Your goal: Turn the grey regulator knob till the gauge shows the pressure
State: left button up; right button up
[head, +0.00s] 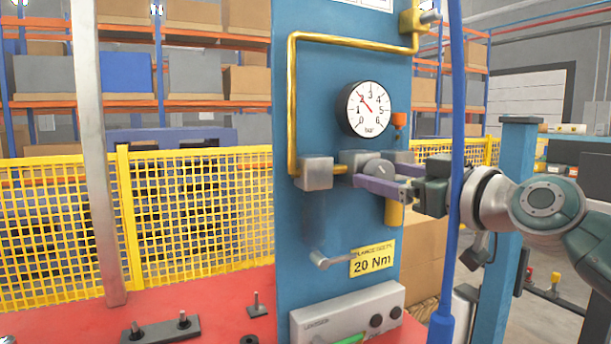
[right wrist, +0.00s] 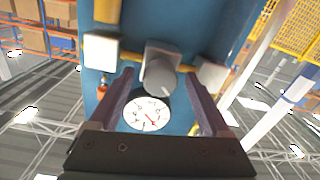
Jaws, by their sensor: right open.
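The grey regulator knob (head: 379,169) sits on its grey body on the blue panel, below the gauge, with a light line on its face. The round white gauge (head: 370,108) runs from 0 to 6 bar; its red needle points near 2. My right gripper (head: 383,174) comes in from the right, open, its purple fingers at the knob. In the right wrist view the knob (right wrist: 162,83) shows between the two spread fingers, with a gap on each side. The gauge (right wrist: 146,114) also shows there, upside down. My left gripper is not in view.
A brass pipe (head: 292,100) runs around the gauge's left into a grey block (head: 317,173). A blue hanging cable (head: 457,150) passes in front of my right arm. A yellow 20 Nm label (head: 372,259) and a grey box (head: 346,313) are lower on the panel.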

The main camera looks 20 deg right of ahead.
grip_shut()
dwell(0.8)
